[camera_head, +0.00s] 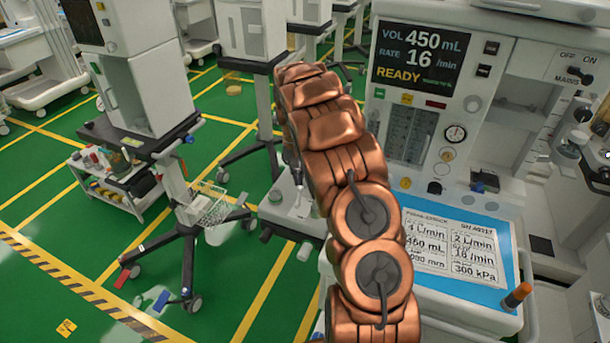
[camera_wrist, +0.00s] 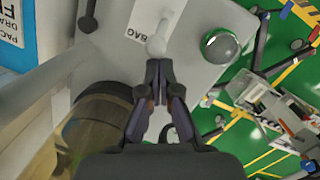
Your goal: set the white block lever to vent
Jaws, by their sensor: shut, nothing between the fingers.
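In the wrist view a white block (camera_wrist: 190,75) fills the upper middle. On it stands a short white lever (camera_wrist: 157,44) with a rounded end, beside a label (camera_wrist: 143,20) on which the word BAG is readable. No VENT marking can be made out. My gripper (camera_wrist: 159,66) is shut and empty, its tips right at the lever's rounded end; whether they touch cannot be told. In the head view my copper arm hides most of this area. Part of a white block (camera_head: 285,208) shows left of the arm.
A clear green-tinted dome (camera_wrist: 221,45) sits on the block right of the lever. A dark round canister (camera_wrist: 98,125) is at lower left. The cart's blue panel (camera_head: 455,250) lies right of my arm.

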